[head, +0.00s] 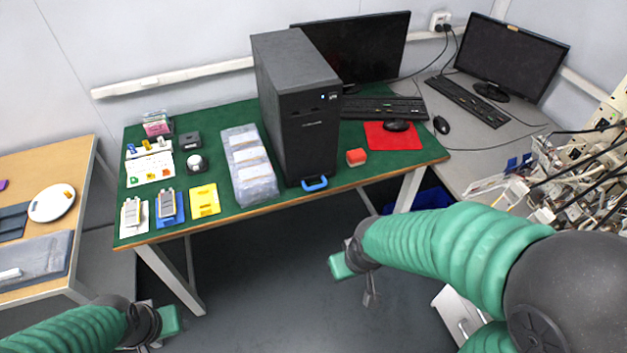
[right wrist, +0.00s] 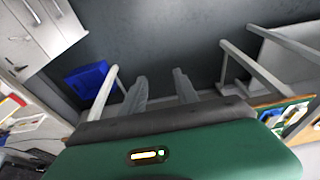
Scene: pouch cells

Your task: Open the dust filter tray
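The black computer tower (head: 308,130) stands upright on the green table. A blue handle (head: 314,183) sticks out at the bottom of its front, near the table's front edge; I take it as the dust filter tray's handle. The tray itself is hidden inside the tower. My right gripper (head: 371,292) hangs over the floor in front of the table, apart from the handle. In the right wrist view its two fingers (right wrist: 160,88) are spread with nothing between them. My left gripper (head: 151,345) is low at the left, partly cut off by the bottom edge.
Yellow and blue trays (head: 205,200) lie farther left. Monitors and keyboards are behind. A blue bin (right wrist: 88,78) is under the table. The floor in front is free.

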